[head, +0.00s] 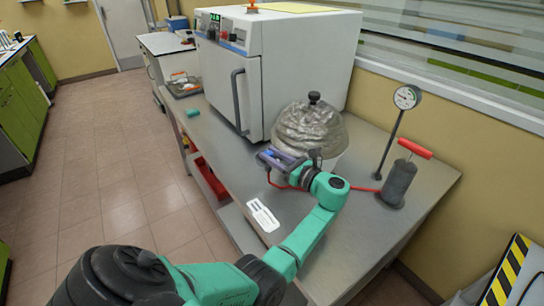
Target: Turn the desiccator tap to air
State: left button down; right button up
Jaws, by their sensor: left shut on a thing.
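A red hose (363,189) runs from beside the gripper to the hand pump (398,184). My right gripper is not in view.
A pressure gauge (406,97) on a stand and the red-handled pump stand to the right. The white oven (278,62) is behind. A white labelled card (263,215) lies near the bench's front edge.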

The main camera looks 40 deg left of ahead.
pick_arm(q)
jog(key=c, duration=0.5)
grip_release()
jog(key=shift+r, duration=0.1)
